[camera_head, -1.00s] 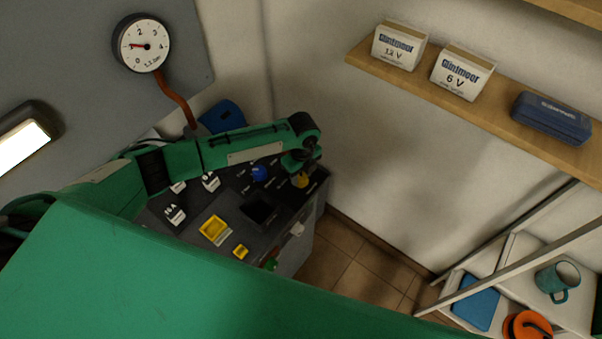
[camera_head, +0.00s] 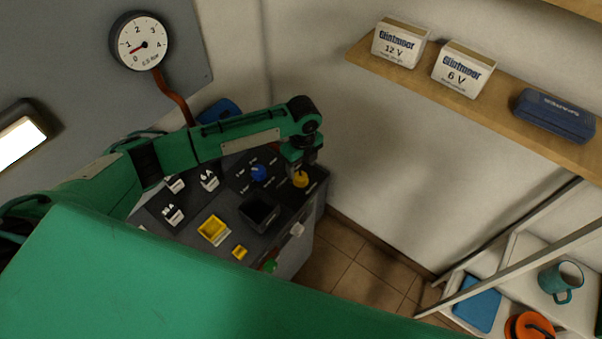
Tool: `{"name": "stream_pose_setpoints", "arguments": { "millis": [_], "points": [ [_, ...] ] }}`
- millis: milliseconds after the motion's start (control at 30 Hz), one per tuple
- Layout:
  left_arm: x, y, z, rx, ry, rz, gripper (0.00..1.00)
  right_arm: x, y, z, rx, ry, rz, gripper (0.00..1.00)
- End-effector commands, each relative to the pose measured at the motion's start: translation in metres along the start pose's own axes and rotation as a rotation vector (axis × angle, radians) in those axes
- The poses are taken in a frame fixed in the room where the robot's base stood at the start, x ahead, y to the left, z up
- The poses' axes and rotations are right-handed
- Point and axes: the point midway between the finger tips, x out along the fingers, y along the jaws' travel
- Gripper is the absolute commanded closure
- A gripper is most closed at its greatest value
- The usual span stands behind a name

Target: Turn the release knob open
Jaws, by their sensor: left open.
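A yellow knob (camera_head: 300,180) stands at the right end of the dark bench panel (camera_head: 285,208). It looks like the release knob, but its label is too small to read. My left gripper (camera_head: 302,168) is directly above the yellow knob, pointing down and open. I cannot tell whether its fingers touch the knob or surround it. A blue knob (camera_head: 258,173) sits to the left on the same panel. A round gauge (camera_head: 142,43) on the wall has its red needle a little below 1. My right gripper is not in view.
A yellow tray (camera_head: 213,229), a black open box (camera_head: 259,212) and several white labelled blocks (camera_head: 209,181) are on the bench. A green knob (camera_head: 270,265) is at its front. A shelf (camera_head: 480,92) with boxes hangs at upper right. Floor right of the bench is clear.

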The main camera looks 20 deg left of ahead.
Motion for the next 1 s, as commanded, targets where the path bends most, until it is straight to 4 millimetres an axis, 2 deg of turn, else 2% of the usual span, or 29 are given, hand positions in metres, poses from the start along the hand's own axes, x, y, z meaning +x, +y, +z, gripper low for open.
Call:
{"name": "stream_pose_setpoints", "arguments": {
  "millis": [33, 200, 400, 600, 1000],
  "points": [
    [-0.010, -0.001, 0.001, 0.003, -0.002, -0.005, 0.41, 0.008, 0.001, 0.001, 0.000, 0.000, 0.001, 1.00],
    [-0.049, -0.001, 0.000, 0.003, -0.002, -0.004, 0.41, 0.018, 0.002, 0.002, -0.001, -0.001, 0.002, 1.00],
    [-0.081, -0.001, 0.000, 0.002, 0.000, -0.002, 0.41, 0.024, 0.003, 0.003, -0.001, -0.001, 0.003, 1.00],
    [-0.092, 0.000, -0.001, 0.002, 0.000, 0.000, 0.41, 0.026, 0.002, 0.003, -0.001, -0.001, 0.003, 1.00],
    [-0.092, 0.000, -0.001, 0.001, 0.000, 0.000, 0.41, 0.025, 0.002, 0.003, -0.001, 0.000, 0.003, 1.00]
  ]
}}
